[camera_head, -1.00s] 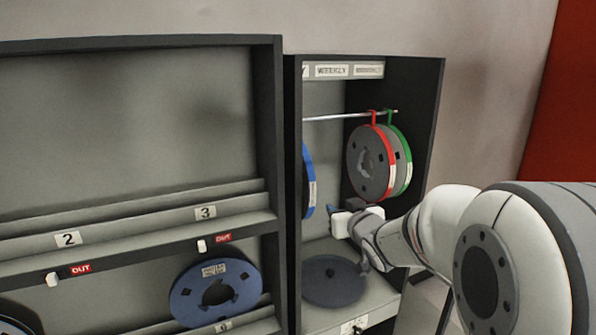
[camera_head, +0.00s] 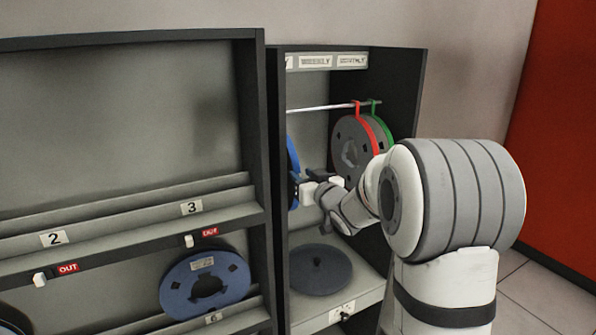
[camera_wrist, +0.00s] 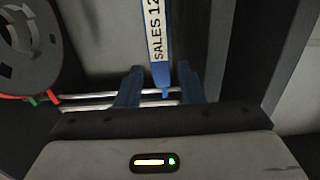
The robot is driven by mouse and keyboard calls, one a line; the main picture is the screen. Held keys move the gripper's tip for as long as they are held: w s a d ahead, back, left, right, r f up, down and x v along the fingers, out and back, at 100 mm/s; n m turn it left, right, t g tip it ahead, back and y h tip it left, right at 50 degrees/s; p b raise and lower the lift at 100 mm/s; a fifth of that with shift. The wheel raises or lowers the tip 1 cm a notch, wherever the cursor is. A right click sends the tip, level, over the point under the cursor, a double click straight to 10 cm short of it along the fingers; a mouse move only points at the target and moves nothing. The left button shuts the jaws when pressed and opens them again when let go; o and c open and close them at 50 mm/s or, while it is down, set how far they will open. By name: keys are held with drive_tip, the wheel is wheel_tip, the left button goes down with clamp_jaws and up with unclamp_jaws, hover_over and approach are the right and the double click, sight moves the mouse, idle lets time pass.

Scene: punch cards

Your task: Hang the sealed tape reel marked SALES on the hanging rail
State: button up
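The SALES reel (camera_head: 292,158) is a disc with a blue band, seen nearly edge-on at the left side of the right-hand cabinet bay. Its white label reads "SALES 12" in the wrist view (camera_wrist: 157,35), partly cut off. The hanging rail (camera_head: 318,107) is a thin pale bar across that bay; it also shows in the wrist view (camera_wrist: 85,97). The band's narrow end lies near the rail; I cannot tell whether it is hooked on. My gripper (camera_wrist: 160,70) is open, with a finger on each side of the band and slim gaps visible.
Red-banded (camera_head: 349,142) and green-banded (camera_head: 386,135) reels hang on the rail to the right. A dark round disc (camera_head: 320,270) with a central knob lies on the bay floor. The cabinet's left divider (camera_head: 275,200) stands close to the SALES reel. A blue reel (camera_head: 178,290) stands in the left rack.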

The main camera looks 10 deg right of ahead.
sight(297, 171)
drive_tip(key=shift+x, duration=2.65)
drive_tip(key=shift+c, duration=0.2)
clamp_jaws()
